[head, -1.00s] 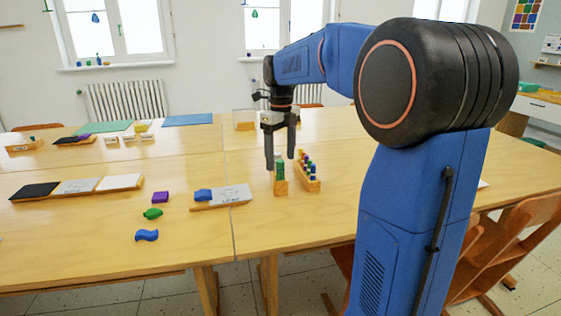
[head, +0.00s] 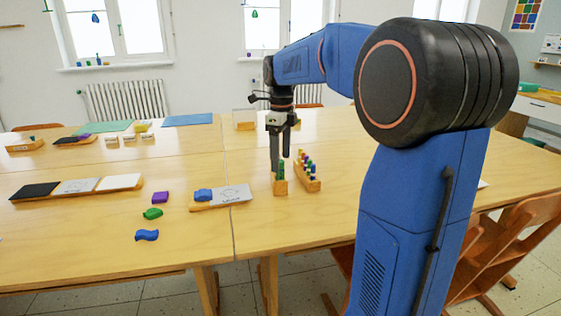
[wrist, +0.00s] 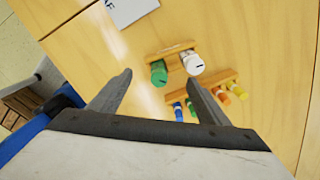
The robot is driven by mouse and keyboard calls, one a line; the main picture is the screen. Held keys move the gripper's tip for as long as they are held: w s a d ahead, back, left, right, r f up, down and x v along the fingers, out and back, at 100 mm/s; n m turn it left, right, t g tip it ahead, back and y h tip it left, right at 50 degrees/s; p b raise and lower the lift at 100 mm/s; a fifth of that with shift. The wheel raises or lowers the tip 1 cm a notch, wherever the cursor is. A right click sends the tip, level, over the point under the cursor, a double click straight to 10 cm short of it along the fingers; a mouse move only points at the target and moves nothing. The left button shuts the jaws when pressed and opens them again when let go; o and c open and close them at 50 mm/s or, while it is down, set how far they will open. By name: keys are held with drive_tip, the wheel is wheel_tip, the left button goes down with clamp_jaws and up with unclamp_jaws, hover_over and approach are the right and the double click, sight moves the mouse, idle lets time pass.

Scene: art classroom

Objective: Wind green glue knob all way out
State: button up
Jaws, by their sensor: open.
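A green knob (head: 281,170) stands upright on a small wooden holder (head: 280,187) on the table. In the wrist view the green knob (wrist: 159,73) shows from above, with a white-topped knob (wrist: 192,63) beside it on the same holder. My gripper (head: 280,160) points down above the green knob. Its fingers are open, and in the wrist view the green knob lies between the fingertips (wrist: 160,78). I cannot tell whether either finger touches it.
A wooden rack (head: 313,185) with several coloured pegs stands close on the right. A wooden board (head: 222,199) with a blue piece and a drawing card lies to the left. Purple (head: 160,197), green (head: 152,213) and blue (head: 147,235) pieces lie farther left. The table front is clear.

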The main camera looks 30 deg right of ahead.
drive_tip(key=n, duration=0.7)
drive_tip(key=shift+n, duration=0.3)
drive_tip(key=shift+w+a, duration=0.2)
drive_tip(key=shift+a, duration=0.4)
drive_tip(key=shift+w+a, duration=0.2)
drive_tip(key=shift+a, duration=0.35)
idle(0.6)
drive_tip(key=shift+c, duration=0.3)
clamp_jaws()
idle(0.7)
drive_tip(key=c, duration=1.6)
unclamp_jaws()
drive_tip(key=o, duration=1.7)
drive_tip(key=shift+c, duration=0.2)
